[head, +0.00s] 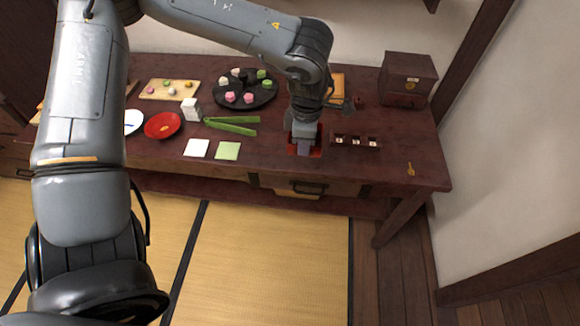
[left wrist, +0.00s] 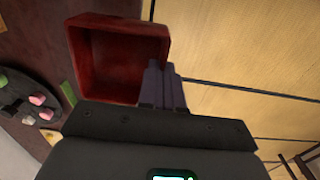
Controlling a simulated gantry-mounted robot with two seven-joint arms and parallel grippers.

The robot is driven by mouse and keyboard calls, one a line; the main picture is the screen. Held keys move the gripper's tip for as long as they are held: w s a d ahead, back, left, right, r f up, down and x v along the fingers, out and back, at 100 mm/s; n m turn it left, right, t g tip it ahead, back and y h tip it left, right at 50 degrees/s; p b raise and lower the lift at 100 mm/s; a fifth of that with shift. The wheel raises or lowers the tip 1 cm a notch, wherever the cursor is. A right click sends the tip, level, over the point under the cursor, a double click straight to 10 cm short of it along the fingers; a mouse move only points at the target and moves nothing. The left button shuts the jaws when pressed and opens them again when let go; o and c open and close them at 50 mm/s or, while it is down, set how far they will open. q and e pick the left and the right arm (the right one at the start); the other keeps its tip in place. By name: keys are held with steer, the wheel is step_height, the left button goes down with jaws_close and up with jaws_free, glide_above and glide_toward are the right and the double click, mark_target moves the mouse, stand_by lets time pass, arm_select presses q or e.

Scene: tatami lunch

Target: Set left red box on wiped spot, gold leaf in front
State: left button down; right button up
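A red open square box (head: 317,150) is at the table's front middle, partly hidden by my left gripper (head: 304,146). In the left wrist view, the box (left wrist: 118,60) shows its empty inside. The purple-grey fingers of the left gripper (left wrist: 165,85) are close together at the box's near right wall, whose rim runs in between them. I cannot tell whether the box touches the table. A small gold leaf-like piece (head: 410,169) lies at the table's right front. No wiped spot can be made out. My right gripper is out of view.
A small dark rack (head: 355,142) stands just right of the box. A brown wooden chest (head: 408,78) is at back right. Green tongs (head: 232,125), white (head: 196,147) and green (head: 228,150) squares, a red plate (head: 162,125) and a black sweets tray (head: 260,102) are left. Bare tabletop surrounds the gold piece.

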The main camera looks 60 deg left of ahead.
arm_select(q)
steer(key=shift+w+a+f+b, duration=0.15)
steer(key=shift+f+b, duration=0.25)
steer(key=shift+f, duration=0.2)
steer(key=shift+w+a+f+b, duration=0.1)
steer(key=shift+f+b, duration=0.3)
steer(key=shift+f, duration=0.15)
steer(key=shift+a+f, duration=0.15)
steer(key=shift+f, duration=0.1)
steer(key=shift+a+f+b, duration=0.15)
steer(key=shift+f+b, duration=0.05)
steer(key=shift+b, duration=0.2)
steer(key=a+f+b, duration=0.1)
steer(key=a+f, duration=0.1)
steer(key=a, duration=0.1)
steer(key=a+f+b, duration=0.1)
steer(key=a+f, duration=0.1)
steer(key=a, duration=0.2)
steer(key=a+f+b, duration=0.1)
steer(key=a+f, duration=0.1)
steer(key=a, duration=0.2)
steer(key=shift+w+f, duration=0.35)
steer(key=shift+f, duration=0.05)
steer(key=shift+f+b, duration=1.3)
steer(key=shift+f, duration=0.7)
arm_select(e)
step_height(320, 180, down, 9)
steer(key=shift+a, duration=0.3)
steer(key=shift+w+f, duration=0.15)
